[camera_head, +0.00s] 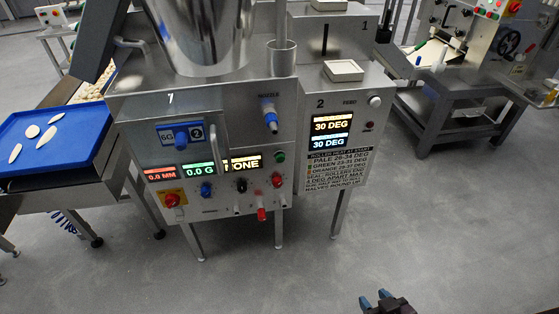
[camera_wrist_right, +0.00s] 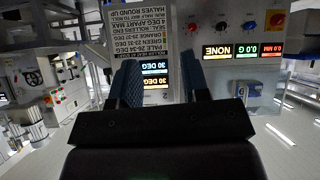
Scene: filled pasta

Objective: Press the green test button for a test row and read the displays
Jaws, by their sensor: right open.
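The steel machine front (camera_head: 215,105) carries a green button (camera_head: 280,157) at its right side, above a red knob (camera_head: 277,180). A red display (camera_head: 160,174) reads 0.0 MM, a green display (camera_head: 198,169) reads 0.0 G, and a yellow display (camera_head: 243,163) appears to read NONE, its left end partly covered. On panel 2, an orange display (camera_head: 333,124) and a cyan display (camera_head: 331,140) both read 30 DEG. My right gripper (camera_head: 377,299) is low in front of the machine, open, empty and apart from the button. It also shows in the wrist view (camera_wrist_right: 162,82). My left gripper is not in view.
A red emergency knob (camera_head: 171,199) and several other knobs sit below the displays. A printed roller-heat chart (camera_head: 336,167) is under panel 2's displays. A blue tray (camera_head: 90,130) with pale pieces stands left. Grey floor (camera_head: 460,220) at right is free.

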